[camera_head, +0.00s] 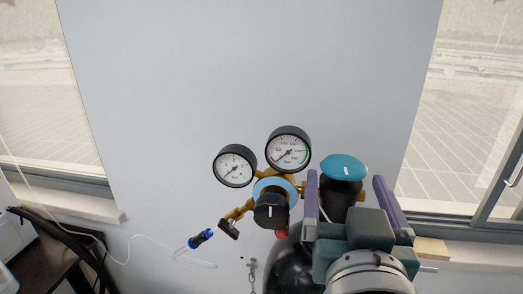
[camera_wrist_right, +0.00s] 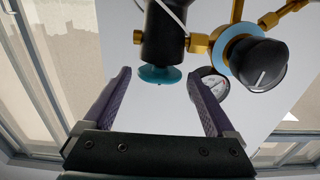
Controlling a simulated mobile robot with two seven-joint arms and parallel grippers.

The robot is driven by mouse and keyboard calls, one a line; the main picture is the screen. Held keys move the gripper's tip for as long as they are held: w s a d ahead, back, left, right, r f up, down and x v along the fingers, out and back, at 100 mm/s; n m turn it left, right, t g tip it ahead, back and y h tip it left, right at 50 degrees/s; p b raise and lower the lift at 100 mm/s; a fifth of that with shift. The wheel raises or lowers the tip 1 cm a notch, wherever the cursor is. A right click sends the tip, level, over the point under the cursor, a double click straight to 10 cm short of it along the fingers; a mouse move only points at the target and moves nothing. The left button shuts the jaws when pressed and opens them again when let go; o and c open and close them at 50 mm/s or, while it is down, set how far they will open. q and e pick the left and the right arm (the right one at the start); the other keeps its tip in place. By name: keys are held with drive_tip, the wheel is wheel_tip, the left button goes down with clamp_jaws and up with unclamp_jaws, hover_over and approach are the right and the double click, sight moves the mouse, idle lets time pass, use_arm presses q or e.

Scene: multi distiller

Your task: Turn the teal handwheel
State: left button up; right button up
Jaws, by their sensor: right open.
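The teal handwheel (camera_head: 344,166) tops a black valve body (camera_head: 341,196) at the right of the gauge assembly in the head view. It also shows in the right wrist view (camera_wrist_right: 160,75), between and beyond the fingers. My right gripper (camera_head: 348,194) is open, with a purple finger on each side of the valve. In the right wrist view the fingers (camera_wrist_right: 163,92) stand apart with visible space on both sides of the wheel. I cannot tell any contact. My left gripper is not in view.
Two round gauges (camera_head: 288,149) and a black regulator knob (camera_head: 271,211) sit close left of the valve. A dark cylinder (camera_head: 290,262) stands below. A blue-ended fitting (camera_head: 201,239) with a white cable hangs lower left. Windows flank the plain wall (camera_head: 240,70); space above the handwheel is clear.

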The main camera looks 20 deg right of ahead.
sight(343, 168)
drive_tip(key=shift+x, duration=1.4)
drive_tip(key=c, duration=1.1)
